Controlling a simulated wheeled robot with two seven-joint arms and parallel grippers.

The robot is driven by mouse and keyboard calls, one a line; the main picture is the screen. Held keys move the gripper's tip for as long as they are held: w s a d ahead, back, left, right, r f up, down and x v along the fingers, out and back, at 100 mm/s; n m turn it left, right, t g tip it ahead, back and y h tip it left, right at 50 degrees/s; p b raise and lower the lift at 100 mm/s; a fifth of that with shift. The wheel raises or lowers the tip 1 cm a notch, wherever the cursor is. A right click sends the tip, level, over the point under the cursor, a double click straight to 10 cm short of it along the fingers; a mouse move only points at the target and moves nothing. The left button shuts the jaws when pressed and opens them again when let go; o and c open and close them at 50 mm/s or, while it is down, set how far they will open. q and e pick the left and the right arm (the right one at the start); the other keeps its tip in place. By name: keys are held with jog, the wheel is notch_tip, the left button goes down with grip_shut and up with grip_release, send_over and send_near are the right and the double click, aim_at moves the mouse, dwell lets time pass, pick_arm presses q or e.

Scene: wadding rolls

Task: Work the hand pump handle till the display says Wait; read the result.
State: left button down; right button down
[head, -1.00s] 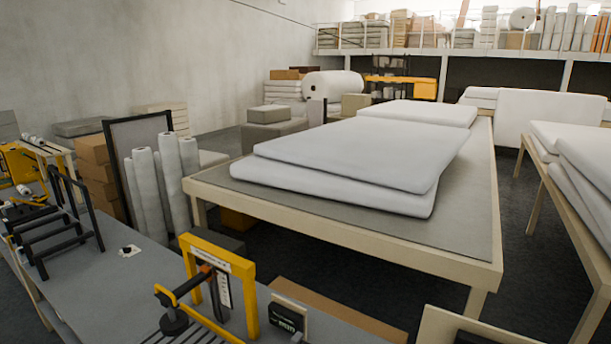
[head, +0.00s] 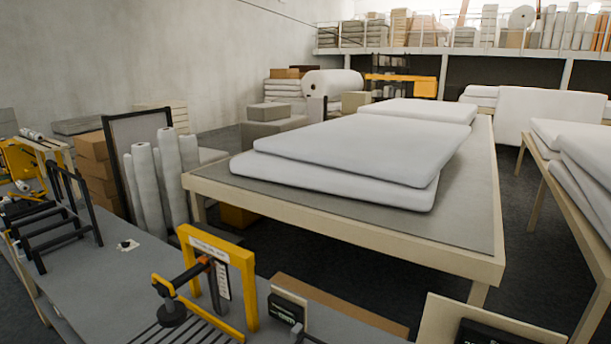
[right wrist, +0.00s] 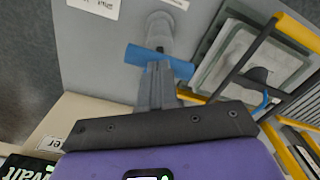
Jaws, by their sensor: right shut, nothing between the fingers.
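In the right wrist view, my right gripper (right wrist: 160,84) is shut and empty; its grey fingers overlap a blue crossbar (right wrist: 150,60), which looks like the pump handle. A grey rounded post (right wrist: 160,30) stands behind the bar. I cannot tell whether the fingers touch the bar. A dark display (right wrist: 22,170) at the lower left corner shows large pale text that appears to read "Wait", partly cut off by the picture edge. Neither gripper shows in the head view.
A yellow press frame (head: 249,285) with a black round pad (head: 172,312) stands on the grey bench (head: 75,285). A black rack (head: 60,225) is to its left. A table (head: 330,222) with white wadding sheets (head: 350,150) stands behind.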

jog(key=shift+s+a+f+b, duration=0.1)
jog(key=shift+a+f+b, duration=0.05)
jog(key=shift+f+b, duration=0.75)
jog(key=shift+f, duration=0.2)
jog(key=r+p, duration=0.4)
jog(key=r, duration=0.1)
jog(key=shift+d+r+p, duration=0.1)
jog(key=shift+d+p, duration=0.15)
jog(key=shift+p, duration=0.15)
jog(key=shift+d+r+p, duration=0.1)
jog(key=shift+r+p, duration=0.3)
jog(key=shift+r, duration=0.05)
jog(key=shift+a+r+p, duration=0.2)
jog(key=shift+r+p, duration=0.2)
jog(key=shift+r, duration=0.15)
